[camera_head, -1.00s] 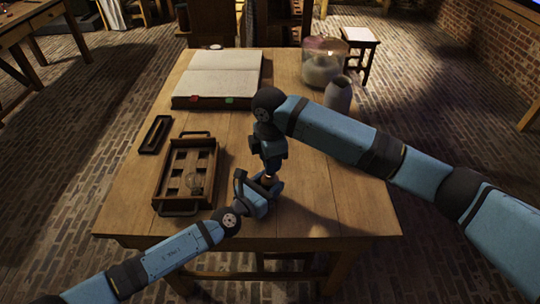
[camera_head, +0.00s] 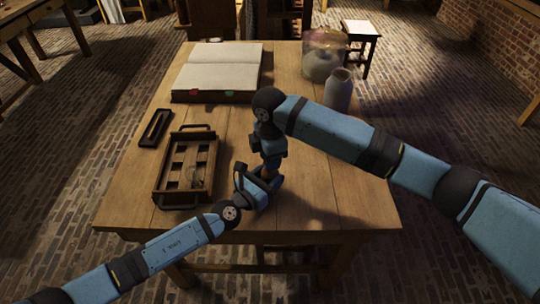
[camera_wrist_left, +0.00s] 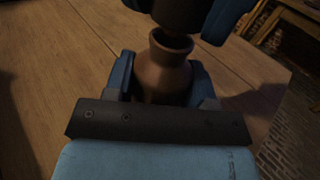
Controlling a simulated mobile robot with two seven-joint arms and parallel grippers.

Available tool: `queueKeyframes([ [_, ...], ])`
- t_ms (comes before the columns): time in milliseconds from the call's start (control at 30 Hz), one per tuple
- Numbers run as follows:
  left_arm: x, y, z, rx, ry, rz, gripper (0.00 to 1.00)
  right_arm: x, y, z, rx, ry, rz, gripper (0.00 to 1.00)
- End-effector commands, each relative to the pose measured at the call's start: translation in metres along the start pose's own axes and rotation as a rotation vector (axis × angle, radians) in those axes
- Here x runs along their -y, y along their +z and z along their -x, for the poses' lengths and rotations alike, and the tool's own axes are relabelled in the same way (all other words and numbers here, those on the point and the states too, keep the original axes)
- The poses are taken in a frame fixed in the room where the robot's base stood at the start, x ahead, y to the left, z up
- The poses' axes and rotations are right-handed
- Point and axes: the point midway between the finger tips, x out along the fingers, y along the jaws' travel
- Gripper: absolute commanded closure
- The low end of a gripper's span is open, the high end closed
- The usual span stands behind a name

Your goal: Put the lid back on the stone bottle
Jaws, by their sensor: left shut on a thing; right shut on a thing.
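A brown bottle (camera_wrist_left: 165,75) with a narrow neck and an open, dark mouth stands between the fingers of my left gripper (camera_wrist_left: 162,88) in the left wrist view. This gripper is shut on its body. In the head view the left gripper (camera_head: 262,180) is near the table's front, and the bottle is mostly hidden. My right gripper (camera_head: 270,160) points down from above. In the wrist view its blue fingers (camera_wrist_left: 190,12) are shut on a dark brown piece (camera_wrist_left: 180,14), likely the lid, just above and behind the mouth. I cannot tell whether they touch.
A wooden tray (camera_head: 161,188) with compartments lies left of the grippers, beside a small dark tray (camera_head: 146,138). An open book (camera_head: 220,72), a grey vase (camera_head: 339,92) and a glass jar (camera_head: 323,62) stand farther back. The table's (camera_head: 335,205) front right is clear.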

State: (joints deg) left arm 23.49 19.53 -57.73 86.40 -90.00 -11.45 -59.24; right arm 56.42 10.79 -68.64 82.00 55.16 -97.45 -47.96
Motion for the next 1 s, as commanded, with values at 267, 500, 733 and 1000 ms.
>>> queueKeyframes([
  [267,0.0,0.0,0.0,0.0,0.0,0.0,0.92,0.0,0.0,-0.001,0.0,0.0,0.0,0.88],
  [500,0.0,0.0,0.0,0.0,0.0,0.0,0.92,0.0,0.0,-0.006,0.0,0.0,0.0,0.88],
  [733,0.0,0.0,0.0,0.0,0.0,0.0,0.92,0.0,0.0,-0.01,0.0,0.0,0.0,0.88],
  [1000,0.0,0.0,0.0,0.0,0.0,0.0,0.92,0.0,0.0,-0.013,0.0,0.0,0.0,0.36],
])
